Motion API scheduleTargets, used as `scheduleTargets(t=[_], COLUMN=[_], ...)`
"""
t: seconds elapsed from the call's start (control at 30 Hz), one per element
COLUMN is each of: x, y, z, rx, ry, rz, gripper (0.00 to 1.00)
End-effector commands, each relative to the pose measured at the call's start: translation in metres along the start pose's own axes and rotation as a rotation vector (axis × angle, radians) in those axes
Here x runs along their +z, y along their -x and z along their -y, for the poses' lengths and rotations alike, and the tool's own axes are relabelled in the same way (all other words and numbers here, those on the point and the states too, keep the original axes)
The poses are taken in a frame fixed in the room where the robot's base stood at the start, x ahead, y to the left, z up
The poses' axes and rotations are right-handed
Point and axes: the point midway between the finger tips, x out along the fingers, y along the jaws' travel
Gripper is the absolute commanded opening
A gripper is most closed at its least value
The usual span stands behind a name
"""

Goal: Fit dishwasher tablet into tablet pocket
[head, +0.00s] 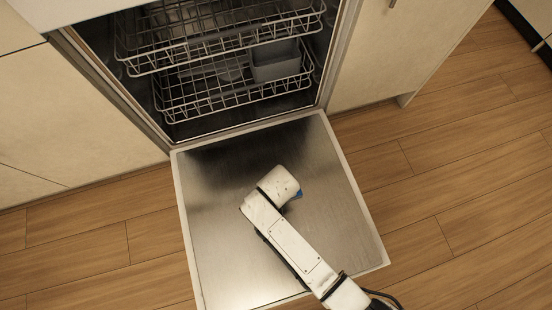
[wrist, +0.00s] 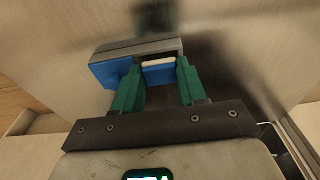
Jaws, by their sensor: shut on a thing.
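In the wrist view, the green fingers of my gripper (wrist: 160,70) are shut on the dishwasher tablet (wrist: 159,75), a small blue block with a white layer. The tablet is at the tablet pocket, a grey-rimmed housing (wrist: 120,50) with a blue part (wrist: 108,71) showing to the left of the fingers. The tablet overlaps the pocket's opening in this view; I cannot tell how far in it sits. In the head view, my arm's end covers the fingers and tablet. A small blue bit (head: 300,194) shows at its right edge.
The open dishwasher door (head: 225,250) lies flat under my arm. Behind it are the lower rack (head: 190,98) with a grey basket (head: 275,62) and the upper rack (head: 170,65). Pale cabinets (head: 65,120) flank the opening. Wooden floor (head: 430,170) is clear at right.

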Motion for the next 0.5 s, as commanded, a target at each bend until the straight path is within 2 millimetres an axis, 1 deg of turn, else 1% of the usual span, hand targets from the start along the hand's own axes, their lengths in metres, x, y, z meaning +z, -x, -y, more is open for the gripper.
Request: scheduleTargets(t=[0.23, 0.27, 0.5], x=[0.0001, 0.0001, 0.0002], y=[-0.0001, -0.0001, -0.0002], z=[-0.0001, -0.0001, -0.0004], rx=[0.0, 0.0, 0.001], ry=[0.0, 0.0, 0.0], rz=[0.0, 0.0, 0.001], gripper=[0.13, 0.43, 0.66])
